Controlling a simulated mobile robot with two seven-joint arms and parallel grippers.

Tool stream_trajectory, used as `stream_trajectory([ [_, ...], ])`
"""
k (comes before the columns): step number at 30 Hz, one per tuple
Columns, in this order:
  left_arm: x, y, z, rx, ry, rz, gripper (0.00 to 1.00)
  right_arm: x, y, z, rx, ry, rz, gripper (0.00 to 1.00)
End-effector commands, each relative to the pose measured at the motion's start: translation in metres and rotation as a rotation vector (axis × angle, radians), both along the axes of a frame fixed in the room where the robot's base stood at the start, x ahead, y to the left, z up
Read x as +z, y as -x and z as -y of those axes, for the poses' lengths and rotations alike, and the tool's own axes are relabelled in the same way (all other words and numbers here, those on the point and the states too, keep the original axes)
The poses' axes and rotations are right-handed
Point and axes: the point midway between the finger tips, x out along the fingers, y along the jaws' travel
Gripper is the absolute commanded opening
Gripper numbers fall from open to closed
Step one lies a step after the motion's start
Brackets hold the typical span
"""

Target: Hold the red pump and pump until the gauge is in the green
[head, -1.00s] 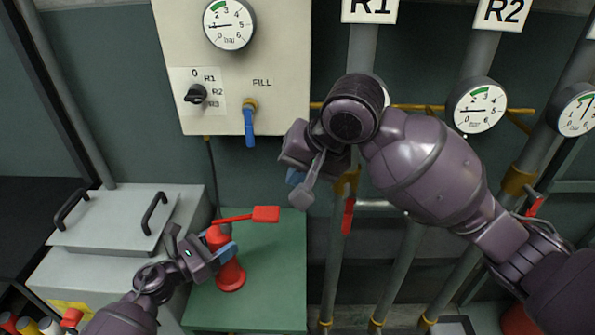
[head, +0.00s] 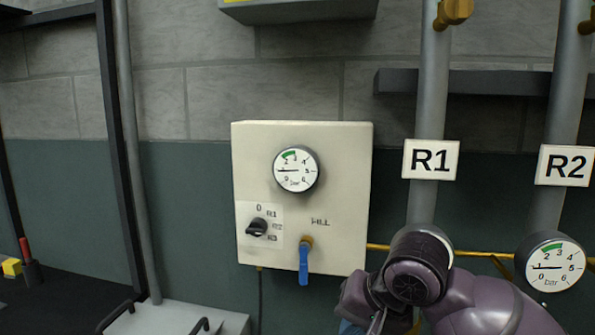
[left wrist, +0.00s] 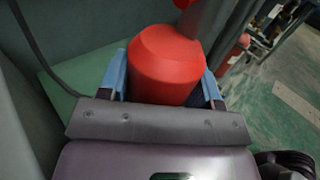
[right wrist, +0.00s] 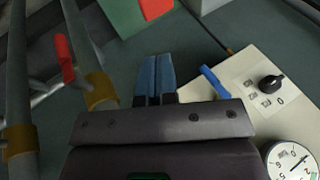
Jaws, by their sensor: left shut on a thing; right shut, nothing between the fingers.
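The red pump (left wrist: 165,62) fills the middle of the left wrist view. My left gripper (left wrist: 165,85) is shut around its body, with a blue finger on each side. The head view does not show the pump or this gripper. The panel gauge (head: 297,170) has its needle at the left, around 1, below the green band near 2 to 3. My right gripper (right wrist: 155,75) is shut and empty in front of the panel's lower right side. In the head view its fingers are cut off at the bottom edge.
The cream panel (head: 340,190) carries a black selector knob (head: 257,227) and a blue FILL lever (head: 303,262) hanging down. The R1 pipe (head: 430,90) stands beside my right arm. The R2 gauge (head: 552,262) also reads low. A red valve handle (right wrist: 63,58) is left of my right fingers.

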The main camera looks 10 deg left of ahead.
Motion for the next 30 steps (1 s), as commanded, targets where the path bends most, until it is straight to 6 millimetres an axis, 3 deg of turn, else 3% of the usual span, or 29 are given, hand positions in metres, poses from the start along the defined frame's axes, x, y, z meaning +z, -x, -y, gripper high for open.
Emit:
stream_trajectory([
  [6, 0.000, 0.000, 0.000, 0.000, -0.001, 0.001, 0.08, 0.014, -0.003, -0.021, 0.033, 0.014, 0.024, 0.00],
  [12, 0.000, 0.000, 0.000, 0.001, -0.001, 0.001, 0.08, 0.002, -0.016, -0.046, 0.261, 0.133, 0.082, 0.00],
  [24, 0.000, 0.000, 0.000, 0.000, 0.000, 0.000, 0.08, -0.026, -0.030, -0.057, 0.751, 0.313, 0.226, 0.00],
  [30, 0.000, 0.000, 0.000, 0.000, 0.000, 0.000, 0.08, -0.028, -0.032, -0.057, 0.923, 0.354, 0.296, 0.00],
])
